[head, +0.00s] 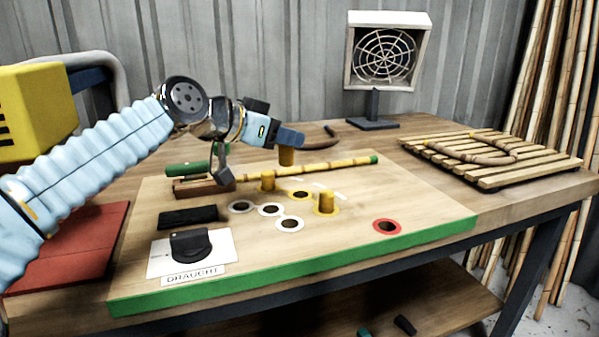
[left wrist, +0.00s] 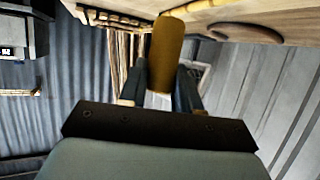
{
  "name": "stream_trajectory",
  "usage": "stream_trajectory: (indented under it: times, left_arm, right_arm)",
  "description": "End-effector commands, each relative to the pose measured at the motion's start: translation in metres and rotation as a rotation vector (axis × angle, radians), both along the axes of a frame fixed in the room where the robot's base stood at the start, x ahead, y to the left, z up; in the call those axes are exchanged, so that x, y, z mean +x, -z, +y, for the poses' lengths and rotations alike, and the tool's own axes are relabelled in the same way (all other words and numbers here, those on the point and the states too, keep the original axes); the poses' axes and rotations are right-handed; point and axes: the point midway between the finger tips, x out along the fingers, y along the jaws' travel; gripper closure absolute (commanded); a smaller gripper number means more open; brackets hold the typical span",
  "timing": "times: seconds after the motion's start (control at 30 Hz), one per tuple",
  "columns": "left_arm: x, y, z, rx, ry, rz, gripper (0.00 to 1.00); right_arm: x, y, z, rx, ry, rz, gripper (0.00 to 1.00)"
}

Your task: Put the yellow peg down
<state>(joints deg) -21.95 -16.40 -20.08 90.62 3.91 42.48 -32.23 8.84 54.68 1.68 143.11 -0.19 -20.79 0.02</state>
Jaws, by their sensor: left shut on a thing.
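My left gripper (head: 289,141) is shut on a yellow peg (head: 286,157) and holds it upright above the board (head: 420,205), over the bamboo cane (head: 330,168). In the left wrist view the peg (left wrist: 166,55) sits between the two dark fingers (left wrist: 160,88). Two other yellow pegs stand in the board: one (head: 267,181) against the cane's near side, one (head: 326,202) further right. A yellow-rimmed hole (head: 300,195) lies between them and looks empty. My right gripper is out of view.
Several white-rimmed holes (head: 289,224) and a red-rimmed hole (head: 387,227) are in the board. A green-handled clamp (head: 186,169) is at the cane's left end. A black dial (head: 190,245) sits front left. A slatted rack (head: 490,158) with a bent cane stands right; a fan box (head: 388,50) stands behind.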

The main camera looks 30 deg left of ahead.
Motion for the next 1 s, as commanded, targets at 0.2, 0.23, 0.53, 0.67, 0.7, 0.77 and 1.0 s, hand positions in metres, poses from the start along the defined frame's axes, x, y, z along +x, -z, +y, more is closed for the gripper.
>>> stream_trajectory:
  times: [0.2, 0.23, 0.53, 0.67, 0.7, 0.77, 1.0]
  left_arm:
    - [0.031, 0.041, -0.005, -0.001, 0.001, 0.002, 0.97]
    - [0.033, 0.043, -0.006, -0.001, 0.001, 0.001, 0.97]
    - [0.045, 0.076, -0.007, -0.002, 0.002, 0.003, 0.97]
    - [0.046, 0.088, -0.007, -0.002, 0.002, 0.001, 0.97]
    - [0.046, 0.088, -0.007, -0.002, 0.001, 0.0, 0.97]
    - [0.046, 0.088, -0.007, -0.001, 0.001, -0.001, 0.97]
    - [0.046, 0.088, -0.007, -0.001, 0.002, 0.0, 0.45]
  right_arm:
    - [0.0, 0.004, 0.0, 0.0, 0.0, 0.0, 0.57]
    - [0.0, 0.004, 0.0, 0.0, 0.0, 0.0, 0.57]
    - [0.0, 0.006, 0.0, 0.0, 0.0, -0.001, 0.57]
    - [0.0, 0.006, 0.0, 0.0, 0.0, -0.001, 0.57]
    - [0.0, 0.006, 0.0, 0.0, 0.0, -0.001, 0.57]
    - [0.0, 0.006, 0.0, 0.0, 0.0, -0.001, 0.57]
    - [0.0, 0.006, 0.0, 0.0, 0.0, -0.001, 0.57]
